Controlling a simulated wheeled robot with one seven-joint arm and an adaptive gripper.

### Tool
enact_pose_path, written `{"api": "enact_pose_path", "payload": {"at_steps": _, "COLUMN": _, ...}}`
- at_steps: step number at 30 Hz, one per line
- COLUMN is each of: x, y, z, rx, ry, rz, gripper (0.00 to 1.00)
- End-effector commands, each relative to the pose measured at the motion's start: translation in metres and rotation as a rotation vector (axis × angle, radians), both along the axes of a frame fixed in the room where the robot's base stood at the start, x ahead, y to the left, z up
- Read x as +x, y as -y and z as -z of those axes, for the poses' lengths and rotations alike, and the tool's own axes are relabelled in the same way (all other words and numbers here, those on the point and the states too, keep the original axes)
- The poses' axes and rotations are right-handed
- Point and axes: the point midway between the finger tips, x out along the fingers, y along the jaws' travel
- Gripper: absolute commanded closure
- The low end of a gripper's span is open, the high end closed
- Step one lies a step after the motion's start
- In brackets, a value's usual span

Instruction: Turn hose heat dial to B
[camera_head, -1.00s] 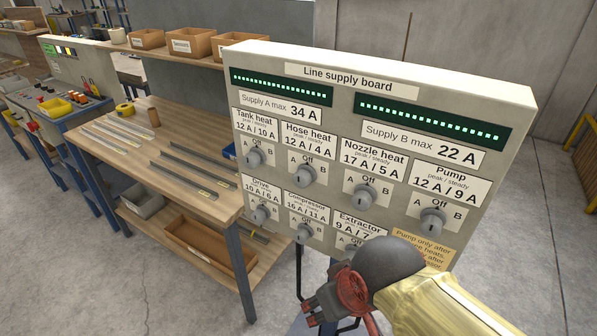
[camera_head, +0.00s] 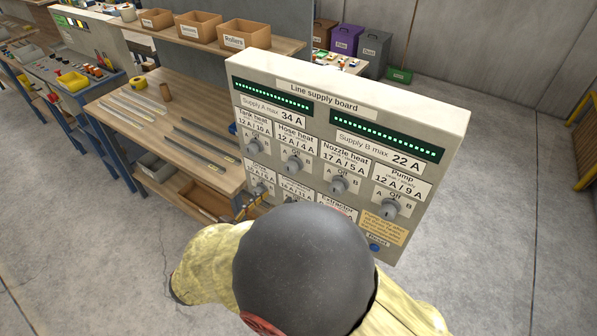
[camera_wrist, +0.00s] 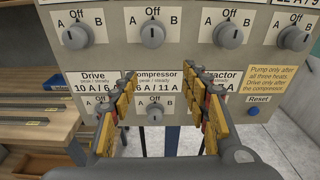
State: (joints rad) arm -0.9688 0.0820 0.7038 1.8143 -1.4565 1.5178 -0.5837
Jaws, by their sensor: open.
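The hose heat dial (camera_head: 294,162) is a grey round knob in the upper row of the line supply board (camera_head: 420,110), second from the left, marked A, Off and B.
The tank heat dial (camera_wrist: 76,37) and nozzle heat dial (camera_wrist: 229,35) flank the hose heat dial. The compressor dial (camera_wrist: 155,111) shows between my fingers. A blue reset button (camera_head: 375,247) is at the board's lower right. A wooden workbench (camera_head: 125,130) stands left of the board.

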Motion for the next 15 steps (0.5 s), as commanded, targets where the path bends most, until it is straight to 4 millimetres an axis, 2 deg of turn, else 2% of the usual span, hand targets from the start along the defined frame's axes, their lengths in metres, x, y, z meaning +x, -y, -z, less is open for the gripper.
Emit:
{"api": "enact_pose_path", "payload": {"at_steps": 1, "x": 0.007, "y": -0.007, "z": -0.016, "rx": -0.045, "ry": 0.024, "rz": -0.025, "gripper": 0.53}}
{"api": "enact_pose_path", "payload": {"at_steps": 3, "x": 0.010, "y": -0.010, "z": -0.031, "rx": -0.119, "ry": 0.034, "rz": -0.044, "gripper": 0.53}}
{"api": "enact_pose_path", "payload": {"at_steps": 8, "x": 0.013, "y": -0.004, "z": -0.033, "rx": -0.159, "ry": 0.014, "rz": -0.035, "gripper": 0.53}}
{"api": "enact_pose_path", "payload": {"at_steps": 15, "x": 0.040, "y": 0.018, "z": -0.032, "rx": -0.157, "ry": 0.013, "rz": -0.032, "gripper": 0.53}}
